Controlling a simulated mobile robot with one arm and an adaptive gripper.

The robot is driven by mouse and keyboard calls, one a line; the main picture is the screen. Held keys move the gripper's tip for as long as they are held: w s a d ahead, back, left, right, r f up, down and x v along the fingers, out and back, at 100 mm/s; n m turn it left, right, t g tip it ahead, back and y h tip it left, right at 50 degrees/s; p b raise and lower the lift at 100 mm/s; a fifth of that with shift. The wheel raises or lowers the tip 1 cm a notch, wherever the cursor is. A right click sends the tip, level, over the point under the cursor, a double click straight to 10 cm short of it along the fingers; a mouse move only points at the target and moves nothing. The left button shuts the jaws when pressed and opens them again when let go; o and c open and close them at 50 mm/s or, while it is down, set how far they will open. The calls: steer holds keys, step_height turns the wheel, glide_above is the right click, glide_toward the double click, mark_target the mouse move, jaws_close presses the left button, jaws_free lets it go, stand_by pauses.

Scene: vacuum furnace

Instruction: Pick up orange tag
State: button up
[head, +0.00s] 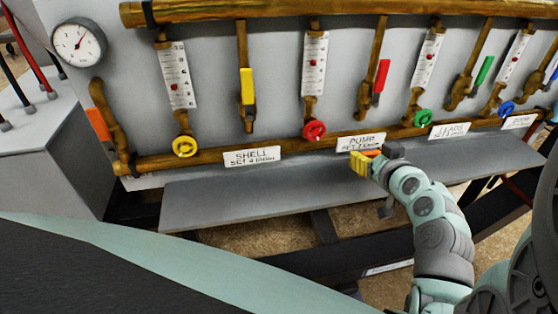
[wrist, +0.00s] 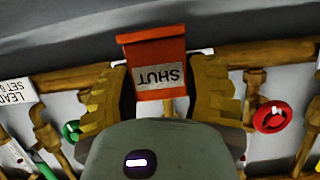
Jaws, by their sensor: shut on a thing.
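The orange tag (wrist: 157,52), with a pale label reading "SHUT" upside down, sits between the two yellow fingers of my gripper (wrist: 160,80) in the wrist view. The fingers are shut on it, one on each side. In the head view my gripper (head: 364,160) is in front of the lower pipe, by the PUMP label, above the grey shelf. Only a small orange strip of the tag (head: 372,153) shows there; the rest is hidden by the gripper. I cannot tell whether the tag touches anything behind it.
Brass pipes with coloured levers and round valves line the panel, including a red valve (head: 314,130) and a green valve (head: 422,117). An orange piece (head: 98,124) is at the left pipe. A gauge (head: 79,42) is upper left. The grey shelf (head: 250,197) is bare.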

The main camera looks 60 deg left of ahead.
steer(key=s+d+r+p, duration=0.1)
steer(key=s+p, duration=0.1)
steer(key=s, duration=1.4)
steer(key=shift+d, duration=0.35)
